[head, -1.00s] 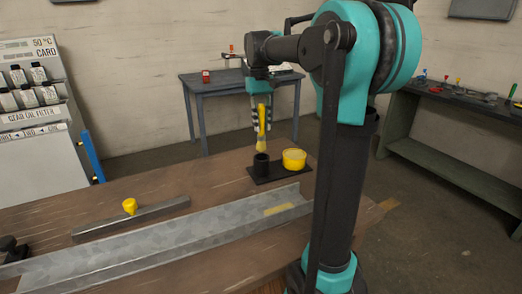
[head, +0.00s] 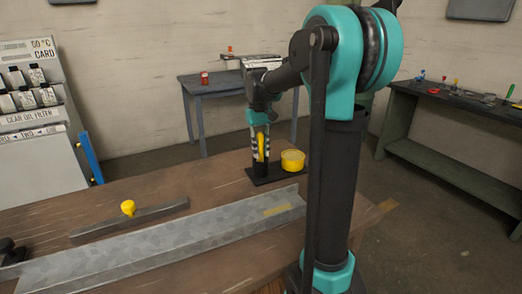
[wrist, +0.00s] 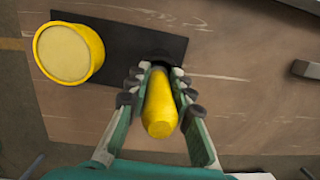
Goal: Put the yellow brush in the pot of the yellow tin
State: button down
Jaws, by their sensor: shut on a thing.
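My gripper (head: 260,150) is shut on the yellow brush (head: 261,146) and holds it upright above the dark base plate (head: 284,174), at the dark pot's spot. In the wrist view the brush (wrist: 160,108) sits between the fingers, its near end towards me and its far end hidden. The dark pot (wrist: 162,55) shows only in part, just past the fingertips. I cannot tell how far the brush is inside it. The yellow tin (head: 292,160) stands on the plate to the right of the gripper; it also shows at the upper left of the wrist view (wrist: 69,53).
A grey metal channel (head: 170,236) runs along the bench in front of the plate. A bar (head: 150,214) with a yellow knob (head: 128,208) lies to the left. The wooden bench top (head: 200,181) is clear between the bar and the plate.

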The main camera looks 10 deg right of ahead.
aim_at(260, 133)
jog(key=shift+f, duration=0.1)
jog(key=c, duration=1.3)
grip_release()
jog(key=r, duration=0.4)
jog(key=w+r, duration=0.1)
jog(key=r, duration=0.7)
jog(key=shift+w+a+r, duration=0.1)
jog(key=shift+w+a, duration=0.1)
jog(key=shift+w, duration=0.15)
